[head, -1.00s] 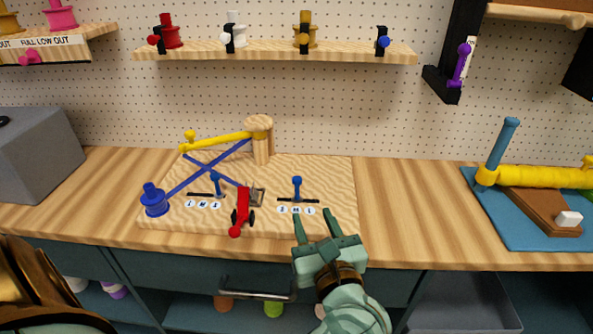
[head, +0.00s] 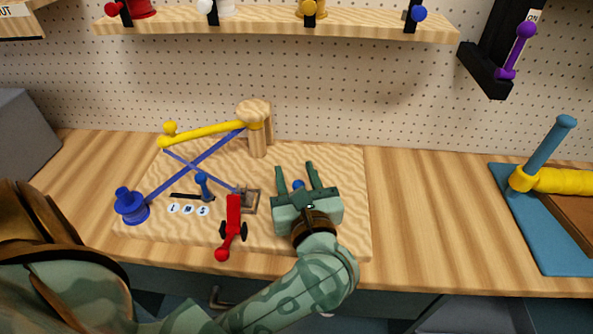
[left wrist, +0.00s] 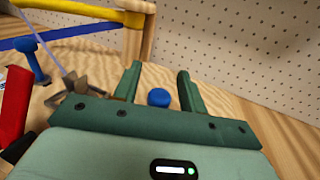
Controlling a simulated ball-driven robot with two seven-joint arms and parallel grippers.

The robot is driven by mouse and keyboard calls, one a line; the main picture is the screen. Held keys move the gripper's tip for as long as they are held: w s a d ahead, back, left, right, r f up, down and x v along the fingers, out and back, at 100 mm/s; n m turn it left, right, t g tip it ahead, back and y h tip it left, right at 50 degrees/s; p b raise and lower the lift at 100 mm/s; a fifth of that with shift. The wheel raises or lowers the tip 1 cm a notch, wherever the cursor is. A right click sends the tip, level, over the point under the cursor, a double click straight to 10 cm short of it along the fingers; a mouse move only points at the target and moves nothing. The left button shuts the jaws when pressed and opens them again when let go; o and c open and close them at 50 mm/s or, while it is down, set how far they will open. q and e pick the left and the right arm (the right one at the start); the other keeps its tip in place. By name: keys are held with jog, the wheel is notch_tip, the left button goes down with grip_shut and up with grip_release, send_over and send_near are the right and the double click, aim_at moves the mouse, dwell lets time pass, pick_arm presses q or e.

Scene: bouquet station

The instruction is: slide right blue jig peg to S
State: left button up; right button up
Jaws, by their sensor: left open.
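The right blue jig peg (head: 298,185) shows only its round top, between the two fingers of my left gripper (head: 295,167). In the left wrist view the blue peg top (left wrist: 158,97) sits between the open fingers (left wrist: 159,70), close to the palm, with a gap on each side. The right slot and its letter labels are hidden under my gripper. The left blue peg (head: 202,185) stands in its black slot (head: 190,197), above labels that seem to read L, M, S. My right gripper is not in view.
The wooden jig board (head: 330,238) also carries a red lever (head: 232,222), a small metal piece (head: 250,203), a blue knob (head: 130,206), and a yellow arm (head: 205,132) on a wooden post (head: 258,135). The counter to the right (head: 430,210) is clear up to a blue mat (head: 545,235).

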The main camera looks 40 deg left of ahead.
pick_arm(q)
grip_shut()
jog(key=shift+s+a+p, duration=0.15)
jog(key=shift+s+a, duration=0.3)
jog(key=shift+a, duration=0.2)
jog(key=shift+s+a+p, duration=0.15)
jog(key=shift+s+a, duration=0.25)
jog(key=shift+a, duration=0.4)
jog(key=shift+c, duration=1.2)
grip_release()
jog(key=shift+o, duration=1.2)
jog(key=shift+s+a, duration=0.1)
jog(key=shift+s, duration=0.05)
